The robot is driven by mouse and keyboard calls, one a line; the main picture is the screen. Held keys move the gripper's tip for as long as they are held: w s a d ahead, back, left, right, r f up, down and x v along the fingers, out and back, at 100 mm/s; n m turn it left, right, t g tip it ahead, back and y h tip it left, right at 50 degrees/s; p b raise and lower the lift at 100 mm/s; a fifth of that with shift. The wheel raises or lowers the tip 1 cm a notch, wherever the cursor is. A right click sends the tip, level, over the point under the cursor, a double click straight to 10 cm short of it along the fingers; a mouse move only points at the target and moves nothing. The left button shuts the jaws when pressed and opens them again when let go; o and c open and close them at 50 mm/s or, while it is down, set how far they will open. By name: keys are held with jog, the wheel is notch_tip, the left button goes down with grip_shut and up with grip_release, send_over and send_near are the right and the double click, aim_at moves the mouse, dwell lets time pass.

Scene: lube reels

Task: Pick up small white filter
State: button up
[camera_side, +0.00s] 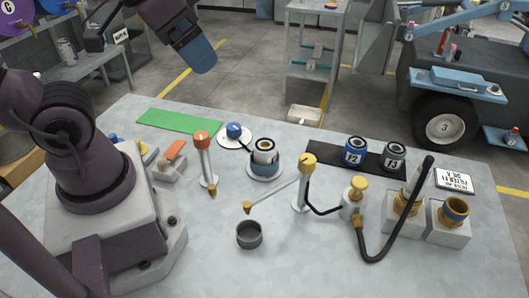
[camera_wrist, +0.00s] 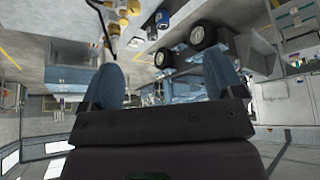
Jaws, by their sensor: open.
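A small white cylinder (camera_side: 264,149) with a dark centre, which looks like the white filter, stands upright in a blue-grey cup (camera_side: 265,166) on a pale round plate, mid-table in the side view. My gripper (camera_side: 199,56) is high above the floor beyond the table's far edge, well away from the white cylinder. In the wrist view my gripper (camera_wrist: 164,80) shows two blue fingers wide apart with nothing between them. I cannot make out the white cylinder in the wrist view.
An orange-topped post (camera_side: 203,142) and a yellow-topped post (camera_side: 307,161) with a long spout flank the cup. An open grey bowl (camera_side: 249,234) stands in front. Cans 12 (camera_side: 355,151) and 13 (camera_side: 394,156) sit on a black mat. A green mat (camera_side: 180,122) lies clear at the back left.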

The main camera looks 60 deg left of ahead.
jog(key=w+a+f+n+t+h, duration=0.2)
jog(key=w+a+f+n+h, duration=0.25)
jog(key=f+n, duration=0.4)
jog(key=w+a+f+n+t+h, duration=0.25)
jog(key=f+n+h, duration=0.25)
jog(key=f+n, duration=0.3)
jog(key=w+a+f+n+t+h, duration=0.1)
jog(key=w+a+f+n+h, duration=0.4)
jog(key=n, duration=0.4)
send_near(275, 150)
jog(key=shift+w+d+f, duration=0.1)
jog(key=shift+w, duration=0.1)
jog(key=shift+w+d, duration=0.4)
jog(key=shift+d, duration=0.05)
jog(key=shift+x, duration=3.2)
jog(key=c, duration=1.2)
